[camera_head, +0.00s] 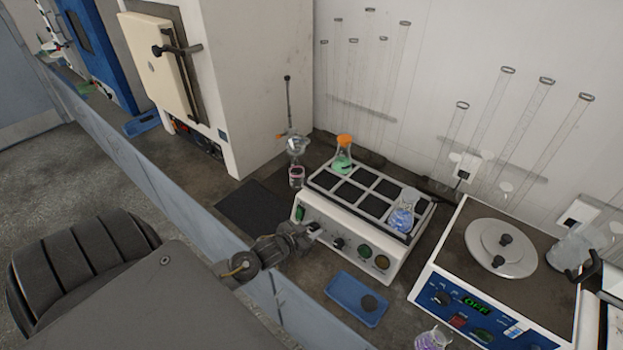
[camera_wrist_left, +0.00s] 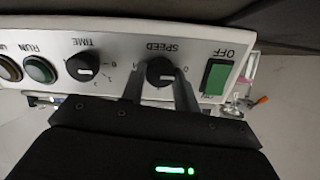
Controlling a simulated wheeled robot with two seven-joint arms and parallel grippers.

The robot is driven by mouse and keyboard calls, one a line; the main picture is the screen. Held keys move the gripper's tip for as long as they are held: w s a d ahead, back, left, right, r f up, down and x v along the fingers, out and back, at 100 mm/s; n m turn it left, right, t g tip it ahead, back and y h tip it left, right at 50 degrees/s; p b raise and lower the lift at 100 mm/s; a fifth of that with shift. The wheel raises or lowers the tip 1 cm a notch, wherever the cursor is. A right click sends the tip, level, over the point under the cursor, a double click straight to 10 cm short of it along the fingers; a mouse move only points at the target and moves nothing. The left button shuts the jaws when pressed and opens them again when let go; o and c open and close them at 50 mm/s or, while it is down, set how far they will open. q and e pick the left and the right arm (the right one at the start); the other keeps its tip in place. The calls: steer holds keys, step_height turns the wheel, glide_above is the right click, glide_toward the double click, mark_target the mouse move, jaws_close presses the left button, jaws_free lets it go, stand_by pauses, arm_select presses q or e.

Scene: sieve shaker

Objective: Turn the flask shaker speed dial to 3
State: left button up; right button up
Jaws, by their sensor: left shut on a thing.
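The flask shaker (camera_head: 345,220) stands on the bench with a green-liquid flask and a blue-liquid flask on its top. My left gripper (camera_head: 309,231) is at its front panel, beside the green power switch (camera_head: 300,213). In the left wrist view, which shows the panel upside down, my left gripper's fingers (camera_wrist_left: 160,84) are shut on the black speed dial (camera_wrist_left: 160,70), one on each side. The fingers hide part of its scale, and I cannot read its setting. The switch (camera_wrist_left: 215,77) is marked OFF. My right gripper is not in view.
The time dial (camera_wrist_left: 83,66) and green run button (camera_wrist_left: 40,69) sit beside the speed dial. A blue tray (camera_head: 345,295) lies in front of the shaker.

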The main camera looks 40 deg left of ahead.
arm_select(q)
steer(key=shift+m+p, duration=0.35)
steer(key=shift+m, duration=1.05)
steer(key=m, duration=0.3)
steer(key=shift+d+p, duration=0.1)
steer(key=shift+p, duration=0.2)
steer(key=m, duration=0.4)
steer(key=shift+p, duration=0.3)
steer(key=m, duration=0.3)
steer(key=shift+d+y+p, duration=0.1)
steer(key=shift+y+p, duration=0.2)
steer(key=shift+y, duration=0.1)
steer(key=m+p, duration=0.1)
steer(key=m, duration=0.5)
steer(key=shift+f+m, duration=0.1)
steer(key=shift+m, duration=0.2)
steer(key=m+p, duration=0.1)
steer(key=m, duration=0.3)
steer(key=shift+s+f+m+p, duration=0.1)
steer(key=shift+m+p, duration=0.3)
steer(key=shift+m, duration=0.9)
